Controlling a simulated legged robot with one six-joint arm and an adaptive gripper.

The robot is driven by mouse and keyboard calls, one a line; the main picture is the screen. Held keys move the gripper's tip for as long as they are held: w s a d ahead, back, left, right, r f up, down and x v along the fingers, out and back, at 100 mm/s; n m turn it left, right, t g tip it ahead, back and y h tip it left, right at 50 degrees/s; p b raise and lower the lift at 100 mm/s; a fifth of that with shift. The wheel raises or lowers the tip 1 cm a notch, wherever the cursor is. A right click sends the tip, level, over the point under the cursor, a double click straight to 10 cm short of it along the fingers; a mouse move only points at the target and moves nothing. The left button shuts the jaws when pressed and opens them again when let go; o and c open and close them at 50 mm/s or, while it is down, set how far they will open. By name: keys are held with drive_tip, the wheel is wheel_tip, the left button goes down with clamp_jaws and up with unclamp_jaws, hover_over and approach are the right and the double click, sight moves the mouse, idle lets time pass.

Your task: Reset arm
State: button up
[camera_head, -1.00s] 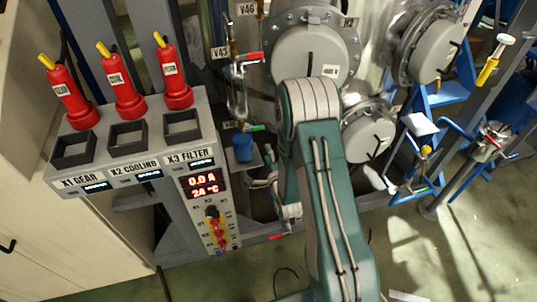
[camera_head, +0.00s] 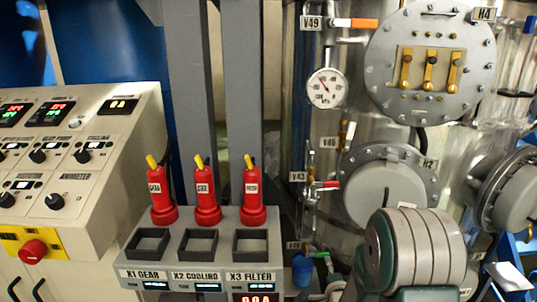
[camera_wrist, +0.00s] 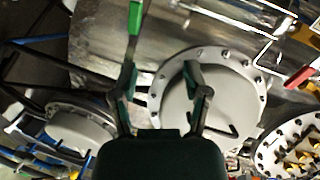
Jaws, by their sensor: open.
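My arm's green and grey joint (camera_head: 415,250) fills the lower right of the head view; my gripper is out of that view. In the wrist view my gripper (camera_wrist: 163,85) is open, its two dark fingers spread apart with nothing between them. Behind the fingers is a round grey bolted flange cover (camera_wrist: 185,105). I cannot tell the gap between the fingers and the cover.
A grey stand (camera_head: 255,218) holds several red plugs (camera_head: 207,195) beside square sockets. A control panel (camera_head: 75,150) with an emergency button (camera_head: 33,250) is at left. A gauge (camera_head: 326,88), valves and a bolted flange, H4 (camera_head: 432,60), are on the vessel.

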drive_tip(key=s+r+n+g, duration=0.3)
drive_tip(key=r+n, duration=0.1)
drive_tip(key=r, duration=0.4)
drive_tip(key=s+a+r+n+g, duration=0.1)
drive_tip(key=s+r+n+g, duration=0.2)
drive_tip(key=s, duration=1.1)
drive_tip(key=s+a+r+n+g, duration=0.2)
drive_tip(key=s+r+n+g, duration=0.2)
drive_tip(key=s, duration=1)
wheel_tip(320, 180, up, 4)
drive_tip(key=n, duration=0.3)
drive_tip(key=shift+s+r+n, duration=0.2)
drive_tip(key=shift+n, duration=0.2)
